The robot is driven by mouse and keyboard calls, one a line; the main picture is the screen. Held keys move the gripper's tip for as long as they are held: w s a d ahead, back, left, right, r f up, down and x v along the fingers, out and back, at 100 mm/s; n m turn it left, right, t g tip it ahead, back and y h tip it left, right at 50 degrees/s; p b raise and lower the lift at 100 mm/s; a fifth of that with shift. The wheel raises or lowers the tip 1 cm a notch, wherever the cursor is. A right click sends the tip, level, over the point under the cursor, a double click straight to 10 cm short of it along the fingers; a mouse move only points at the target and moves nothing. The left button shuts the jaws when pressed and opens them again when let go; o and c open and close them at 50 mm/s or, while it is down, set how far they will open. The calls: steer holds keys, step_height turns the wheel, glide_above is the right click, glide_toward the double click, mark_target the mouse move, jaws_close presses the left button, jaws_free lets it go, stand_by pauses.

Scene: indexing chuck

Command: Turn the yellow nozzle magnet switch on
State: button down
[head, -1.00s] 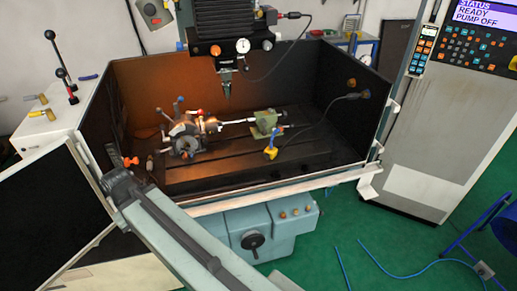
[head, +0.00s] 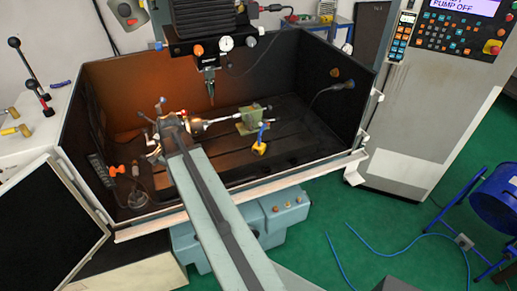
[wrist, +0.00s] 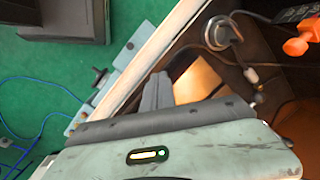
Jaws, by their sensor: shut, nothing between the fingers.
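The yellow nozzle magnet base (head: 259,148) stands on the machine table in the head view, with a short blue nozzle (head: 262,130) rising from it. Its switch is too small to make out. It lies to the right of my arm's far end, apart from it. My arm reaches into the enclosure and covers part of the indexing chuck. My gripper (wrist: 157,90) shows in the wrist view as dark grey fingers close together, with nothing held. The yellow base is not visible in that view.
A green block (head: 252,119) stands behind the nozzle. An orange-handled item (head: 113,170) and a round grey item (head: 138,198) are at the enclosure's left; both seem to show in the wrist view. The front rail (head: 275,189) and spindle head (head: 208,48) bound the space.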

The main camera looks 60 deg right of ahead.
steer(key=s+d+r+m+p, duration=0.1)
steer(key=s+d+m, duration=0.15)
steer(key=d, duration=0.35)
steer(key=s+d+r+m+t, duration=0.1)
steer(key=s+d+m, duration=0.1)
steer(key=d+m, duration=0.25)
steer(key=s+d+r+m+p, duration=0.1)
steer(key=s+d+m, duration=0.1)
steer(key=d, duration=0.5)
steer(key=m+t+p, duration=0.2)
steer(key=m, duration=1)
glide_toward(257, 155)
steer(key=shift+h, duration=0.4)
steer(key=b+x, duration=0.2)
steer(key=b, duration=0.2)
steer(key=b+x, duration=0.2)
steer(key=b, duration=0.2)
steer(key=b+x, duration=0.2)
steer(key=b, duration=0.2)
steer(key=shift+a+f+b, duration=0.15)
steer(key=shift+a+b, duration=0.1)
steer(key=shift+b, duration=0.1)
steer(key=shift+w+f+b, duration=0.25)
steer(key=shift+f+b, duration=0.05)
steer(key=shift+r, duration=0.1)
